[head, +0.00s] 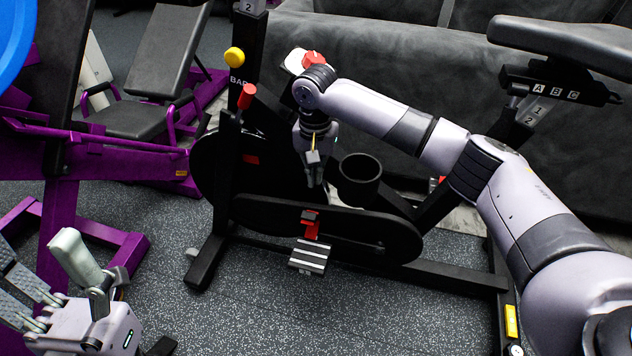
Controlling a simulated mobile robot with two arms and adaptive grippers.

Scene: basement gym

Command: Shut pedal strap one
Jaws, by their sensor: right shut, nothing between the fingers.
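A black exercise bike stands in the middle of the head view. Its near pedal (309,255) is a ridged grey and black block low on the near side. A red strap (310,222) stands up above this pedal, at the crank end; I cannot tell whether it is latched. My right gripper (314,184) points down, shut and empty, above the red strap in the picture and apart from it. My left gripper (45,270) is at the lower left, far from the pedal, with its fingers apart and nothing between them.
A black cup holder (360,180) is close to the right of my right gripper. A red lever (246,96) and yellow knob (234,57) are on the bike's front post. A purple weight machine (120,160) fills the left. A dark sofa (430,80) stands behind.

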